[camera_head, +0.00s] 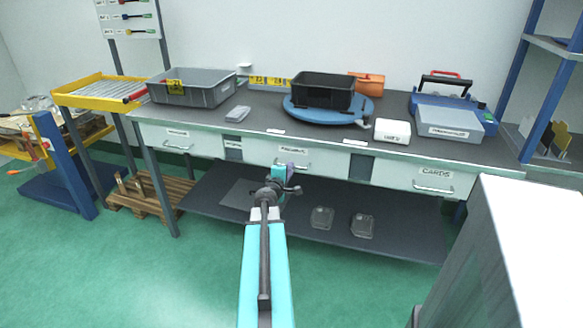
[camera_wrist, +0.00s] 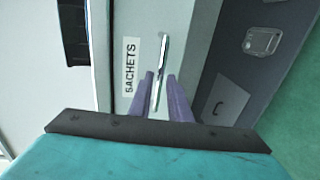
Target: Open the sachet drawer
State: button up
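The sachet drawer (camera_wrist: 185,25) has a pale front with a SACHETS label (camera_wrist: 130,68) in the wrist view. Its slim metal bar handle (camera_wrist: 163,50) runs between my gripper's two purple fingers (camera_wrist: 161,78). The fingers stand apart on either side of the handle, with a small gap showing at each side. In the head view, this is the middle drawer (camera_head: 325,161) under the worktop, and its front looks flush with the bench. My gripper (camera_head: 290,172) is at this drawer's front and hides part of its handle.
The workbench (camera_head: 240,125) has a left drawer (camera_head: 200,143) and a right CARDS drawer (camera_head: 400,178). A dark lower shelf (camera_head: 280,215) holds two clear containers. A black bin (camera_head: 322,92) stands on a blue turntable. A white block (camera_head: 530,240) stands at the right front. Green floor is free before the bench.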

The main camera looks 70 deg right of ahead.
jog(key=shift+x, duration=1.95)
jog(key=shift+c, duration=0.3)
grip_shut()
